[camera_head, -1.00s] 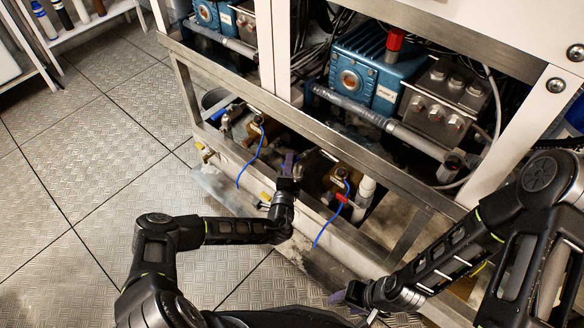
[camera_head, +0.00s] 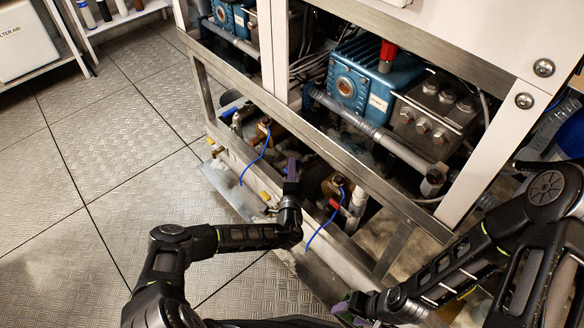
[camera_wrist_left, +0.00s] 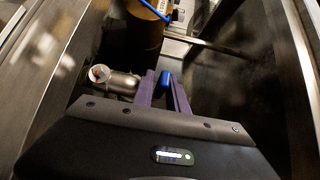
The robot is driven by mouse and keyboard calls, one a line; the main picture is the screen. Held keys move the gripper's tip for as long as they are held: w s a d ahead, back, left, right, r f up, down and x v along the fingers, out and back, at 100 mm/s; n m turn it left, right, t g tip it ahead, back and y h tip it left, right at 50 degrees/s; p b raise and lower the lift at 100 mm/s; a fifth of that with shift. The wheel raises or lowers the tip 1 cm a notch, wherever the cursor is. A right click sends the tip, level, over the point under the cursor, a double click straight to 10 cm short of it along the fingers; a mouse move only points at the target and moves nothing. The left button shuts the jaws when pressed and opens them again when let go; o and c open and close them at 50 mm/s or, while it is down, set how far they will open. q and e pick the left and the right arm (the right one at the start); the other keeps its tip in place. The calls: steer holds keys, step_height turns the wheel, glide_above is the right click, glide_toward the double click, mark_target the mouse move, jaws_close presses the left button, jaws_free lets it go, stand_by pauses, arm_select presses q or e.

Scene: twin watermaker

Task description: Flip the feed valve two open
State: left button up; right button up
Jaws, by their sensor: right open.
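My left gripper (camera_head: 291,170) is over the frame's lower trough, between two brass valve bodies. In the left wrist view its purple fingers (camera_wrist_left: 163,88) stand apart with a small blue piece (camera_wrist_left: 165,79) between them; I cannot tell if they grip it. A metal pipe fitting (camera_wrist_left: 115,80) lies left of the fingers, and a brass body (camera_wrist_left: 147,22) is ahead. The right-hand valve has a red handle (camera_head: 335,204) and a blue cable. The left-hand brass valve (camera_head: 268,130) also has a blue cable. No label shows which is feed valve two. My right gripper (camera_head: 347,311) is low, open, partly hidden.
A steel frame rail (camera_head: 330,143) runs above the trough. Blue pumps (camera_head: 372,80) and grey pipes sit behind it. A white post (camera_head: 490,135) stands at right, near my right arm. The tiled floor (camera_head: 110,140) at left is clear; shelves stand at the far left.

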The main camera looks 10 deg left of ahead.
arm_select(q)
steer(key=shift+o, duration=1.3)
steer(key=p+v, duration=0.1)
steer(key=v, duration=0.6)
steer(key=shift+s+p, duration=0.3)
steer(key=shift+s, duration=0.1)
steer(key=shift+d+r, duration=0.1)
steer(key=shift+d, duration=0.05)
